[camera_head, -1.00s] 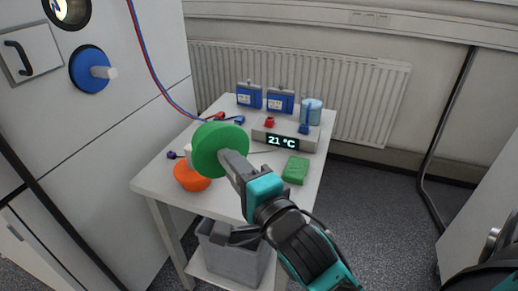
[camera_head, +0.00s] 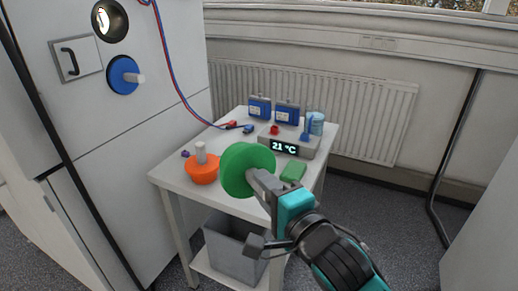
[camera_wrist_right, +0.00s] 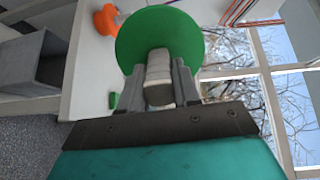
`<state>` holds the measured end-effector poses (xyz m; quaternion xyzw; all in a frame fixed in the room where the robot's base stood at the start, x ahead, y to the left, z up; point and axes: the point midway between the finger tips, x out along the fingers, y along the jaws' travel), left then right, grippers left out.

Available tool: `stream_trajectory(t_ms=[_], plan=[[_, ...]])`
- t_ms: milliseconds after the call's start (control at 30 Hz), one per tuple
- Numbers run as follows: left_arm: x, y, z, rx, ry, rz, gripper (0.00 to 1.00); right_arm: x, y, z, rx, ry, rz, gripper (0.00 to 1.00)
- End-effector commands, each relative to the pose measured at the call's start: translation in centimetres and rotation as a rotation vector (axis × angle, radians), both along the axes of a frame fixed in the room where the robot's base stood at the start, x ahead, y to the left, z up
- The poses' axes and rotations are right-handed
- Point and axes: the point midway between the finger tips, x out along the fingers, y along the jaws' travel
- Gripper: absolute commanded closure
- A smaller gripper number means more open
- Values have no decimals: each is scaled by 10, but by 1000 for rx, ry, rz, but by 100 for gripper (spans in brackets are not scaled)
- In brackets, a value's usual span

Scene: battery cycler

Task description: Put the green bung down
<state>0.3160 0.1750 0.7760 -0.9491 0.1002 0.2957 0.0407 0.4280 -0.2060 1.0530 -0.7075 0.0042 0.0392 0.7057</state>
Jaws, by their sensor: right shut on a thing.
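The green bung (camera_head: 245,169) is a thick green disc with a pale stem. My right gripper (camera_head: 258,184) is shut on the stem and holds the disc in front of the white table (camera_head: 170,179) in the head view. In the right wrist view, the bung (camera_wrist_right: 160,38) sits beyond the fingers of the gripper (camera_wrist_right: 160,85), which close on the pale stem from both sides. Whether the disc touches anything is not clear; it appears to be above the table. My left gripper is not in view.
On the table are an orange bung (camera_head: 202,172), a green block (camera_head: 293,171), a display box (camera_head: 284,147) reading 21 °C, and two blue batteries (camera_head: 287,113). A grey bin (camera_head: 236,248) stands on the lower shelf. A blue bung (camera_head: 122,75) sits in the cabinet wall.

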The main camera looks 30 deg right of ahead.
Motion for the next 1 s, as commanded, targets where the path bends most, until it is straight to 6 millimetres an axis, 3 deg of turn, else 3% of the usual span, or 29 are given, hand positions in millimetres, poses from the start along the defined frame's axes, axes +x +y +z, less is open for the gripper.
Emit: stream_trajectory(t_ms=[400,1000], plan=[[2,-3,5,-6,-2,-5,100,7,-21,19,-25,100,161,100],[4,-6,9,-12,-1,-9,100,10,-34,35,-70,226,428,100]])
